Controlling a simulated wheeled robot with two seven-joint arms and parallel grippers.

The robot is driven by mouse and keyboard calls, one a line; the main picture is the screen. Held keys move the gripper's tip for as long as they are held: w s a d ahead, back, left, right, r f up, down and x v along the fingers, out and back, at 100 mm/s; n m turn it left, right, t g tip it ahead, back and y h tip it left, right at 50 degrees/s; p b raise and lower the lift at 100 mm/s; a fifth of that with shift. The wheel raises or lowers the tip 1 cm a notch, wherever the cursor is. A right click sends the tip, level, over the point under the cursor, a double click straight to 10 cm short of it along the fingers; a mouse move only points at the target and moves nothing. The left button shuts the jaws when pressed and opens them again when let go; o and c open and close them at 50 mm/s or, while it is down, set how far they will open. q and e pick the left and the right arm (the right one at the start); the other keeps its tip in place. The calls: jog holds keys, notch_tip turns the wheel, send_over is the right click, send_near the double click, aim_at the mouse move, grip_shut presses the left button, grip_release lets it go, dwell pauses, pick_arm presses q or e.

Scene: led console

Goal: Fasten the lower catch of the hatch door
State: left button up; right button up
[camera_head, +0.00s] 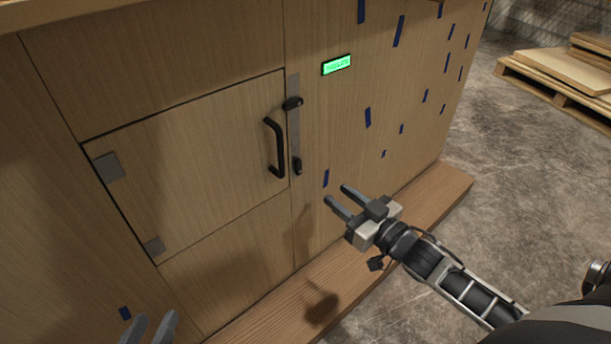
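The hatch door (200,150) is a pale wooden panel that looks closed, flush in the console front. Its black bar handle (279,148) is near its right edge. The lower catch (297,165) is a small black piece low on a grey metal strip (294,130), beside the door's edge, and looks roughly upright. The upper catch (292,103) lies more crosswise, toward the door. My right gripper (338,194) is open and empty, to the right of and below the lower catch, apart from it. My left gripper (149,327) shows only its two separated fingers at the bottom edge.
A lit green display (336,65) and several blue tape strips are on the panel right of the door. A wooden ledge (425,205) runs along the console's foot. Pallets (560,85) lie at the far right. The concrete floor between is clear.

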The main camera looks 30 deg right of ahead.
aim_at(300, 166)
jog(key=b+x, duration=0.3)
jog(key=x, duration=0.8)
jog(key=shift+w, duration=0.35)
pick_arm(q)
jog(key=shift+w+d+r+n+t+h, duration=0.2)
jog(key=shift+d+r+n+t+h, duration=0.25)
jog(key=shift+n+h, duration=0.25)
jog(key=shift+d, duration=0.1)
pick_arm(e)
jog(key=shift+c, duration=0.3)
grip_shut()
